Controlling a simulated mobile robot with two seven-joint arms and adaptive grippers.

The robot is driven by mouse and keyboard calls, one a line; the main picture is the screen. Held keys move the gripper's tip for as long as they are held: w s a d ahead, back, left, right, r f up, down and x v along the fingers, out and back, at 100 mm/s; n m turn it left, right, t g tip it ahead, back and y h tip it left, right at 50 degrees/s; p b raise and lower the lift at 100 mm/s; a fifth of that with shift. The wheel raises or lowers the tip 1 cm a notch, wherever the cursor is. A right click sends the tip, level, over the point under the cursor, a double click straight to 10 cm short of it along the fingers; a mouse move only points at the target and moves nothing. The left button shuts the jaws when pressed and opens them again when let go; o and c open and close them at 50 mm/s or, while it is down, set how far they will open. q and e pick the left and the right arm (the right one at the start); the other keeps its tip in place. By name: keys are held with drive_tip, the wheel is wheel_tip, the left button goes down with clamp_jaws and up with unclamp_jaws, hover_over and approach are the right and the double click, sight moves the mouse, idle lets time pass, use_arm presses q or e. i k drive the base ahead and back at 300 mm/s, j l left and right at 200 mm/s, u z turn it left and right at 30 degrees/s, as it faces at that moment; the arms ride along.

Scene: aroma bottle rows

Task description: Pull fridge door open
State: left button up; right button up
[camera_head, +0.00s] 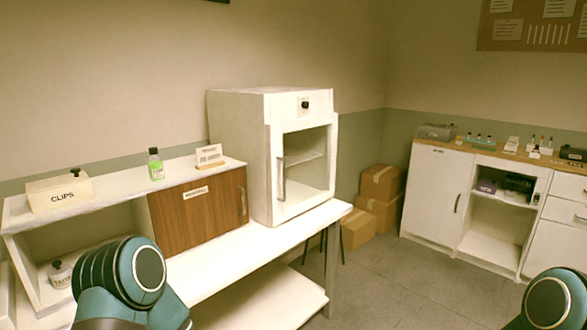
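The small white fridge (240,150) stands on the white bench in the middle of the head view. Its front door has a white frame (276,150) around a large see-through pane, and a shelf shows inside. The door looks shut. An upright grey handle (281,180) is on the door's left side. A dark knob (305,104) sits above the door. Only teal and black links of my arms show, at the bottom left and bottom right corners. Neither of my grippers is in view, and nothing of mine touches the fridge.
The white bench (232,262) has clear room before the fridge. Left of it are a wooden sliding panel (200,212), a green bottle (156,165) and a CLIPS box (60,192). Cardboard boxes (381,183) and a white cabinet (432,193) stand right.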

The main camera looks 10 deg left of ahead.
sight(276, 164)
drive_tip(key=i+l, duration=0.35)
drive_tip(key=i+l+u, duration=0.1)
drive_tip(key=i+l, duration=0.3)
drive_tip(key=l, duration=0.1)
